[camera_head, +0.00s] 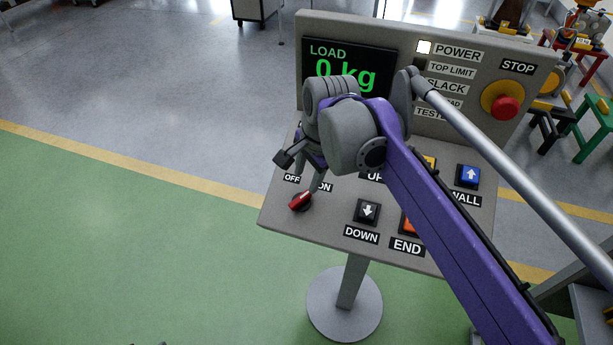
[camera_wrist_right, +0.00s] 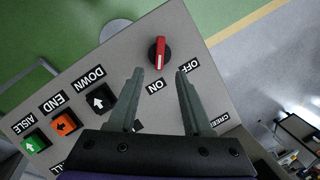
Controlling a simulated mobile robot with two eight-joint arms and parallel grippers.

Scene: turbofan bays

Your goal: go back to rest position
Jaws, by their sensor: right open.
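My right gripper (camera_head: 302,170) is over the upper left of the control panel's sloping face, beside the red rotary switch (camera_head: 300,201). In the right wrist view my right gripper (camera_wrist_right: 160,72) has its two fingers apart with nothing between them. The red switch (camera_wrist_right: 160,53) lies just beyond the fingertips, apart from them, and its handle points towards the ON label. My right arm (camera_head: 440,220) crosses in front of the panel and hides some of its buttons and labels.
The grey control panel (camera_head: 282,215) stands on a post with a round base (camera_head: 344,305). Its display (camera_head: 340,62) reads 0 kg, and the POWER lamp (camera_head: 424,47) is white. A red STOP button (camera_head: 505,107) is at right. The green floor (camera_head: 120,250) at left is clear.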

